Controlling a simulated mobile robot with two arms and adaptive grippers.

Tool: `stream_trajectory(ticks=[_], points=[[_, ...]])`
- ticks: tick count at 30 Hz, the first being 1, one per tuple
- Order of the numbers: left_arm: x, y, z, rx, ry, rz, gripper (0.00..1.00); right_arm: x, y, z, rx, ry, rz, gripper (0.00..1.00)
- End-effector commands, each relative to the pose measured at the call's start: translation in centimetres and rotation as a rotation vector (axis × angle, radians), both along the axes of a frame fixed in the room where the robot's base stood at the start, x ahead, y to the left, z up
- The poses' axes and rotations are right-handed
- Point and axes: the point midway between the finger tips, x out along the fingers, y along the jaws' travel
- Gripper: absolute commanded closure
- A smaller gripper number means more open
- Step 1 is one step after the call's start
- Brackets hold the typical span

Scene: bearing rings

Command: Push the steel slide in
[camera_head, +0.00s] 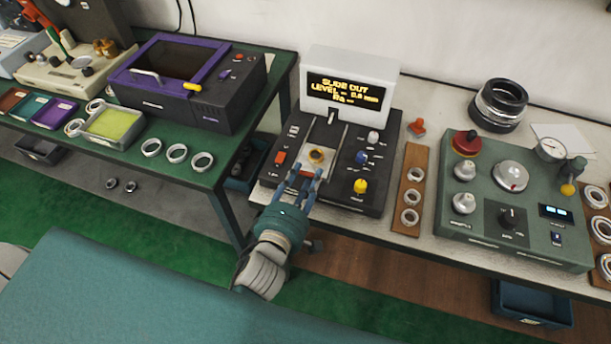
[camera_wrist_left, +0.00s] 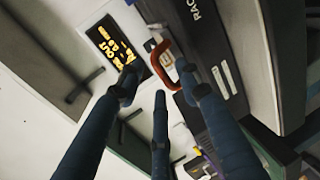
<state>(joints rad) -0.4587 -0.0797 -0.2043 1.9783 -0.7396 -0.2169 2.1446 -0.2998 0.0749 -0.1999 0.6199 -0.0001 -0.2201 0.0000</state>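The steel slide (camera_head: 319,137) lies in the dark tester (camera_head: 345,185) on the bench, with a bronze-coloured ring (camera_head: 317,155) on its near part. The tester's lit display (camera_head: 343,89) reads "SLIDE OUT". My left gripper (camera_head: 308,175) is at the near end of the slide, with its fingers pointing toward it. In the left wrist view its dark fingers (camera_wrist_left: 158,88) are spread, with nothing seen held between them. I cannot tell whether a finger touches the slide. The display also shows in the wrist view (camera_wrist_left: 115,42). My right gripper is not in view.
A wooden strip with rings (camera_head: 409,190) and a green gauge console (camera_head: 510,200) stand right of the tester. A purple-framed machine (camera_head: 186,80) is on the green bench at left. A gap separates the two benches.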

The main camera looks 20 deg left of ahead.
Motion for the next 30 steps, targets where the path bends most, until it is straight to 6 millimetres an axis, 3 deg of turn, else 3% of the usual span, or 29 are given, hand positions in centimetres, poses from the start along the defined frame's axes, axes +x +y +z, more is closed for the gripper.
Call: stream_trajectory(ticks=[8, 14, 21, 25, 30], points=[[0.2, 0.0, -0.1, 0.001, 0.0, 0.0, 0.65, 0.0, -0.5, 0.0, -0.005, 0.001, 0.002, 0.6], [0.2, 0.0, -0.1, 0.001, 0.0, 0.0, 1.0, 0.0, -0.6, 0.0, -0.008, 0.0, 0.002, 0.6], [0.4, 0.0, -0.1, 0.001, 0.0, 0.0, 1.0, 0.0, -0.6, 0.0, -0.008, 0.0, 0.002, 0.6], [2.4, 0.0, 0.1, 0.002, -0.004, 0.002, 1.0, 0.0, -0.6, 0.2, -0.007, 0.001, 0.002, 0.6], [6.6, -0.1, 0.0, 0.0, -0.005, 0.003, 1.0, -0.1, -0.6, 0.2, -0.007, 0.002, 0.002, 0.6]])
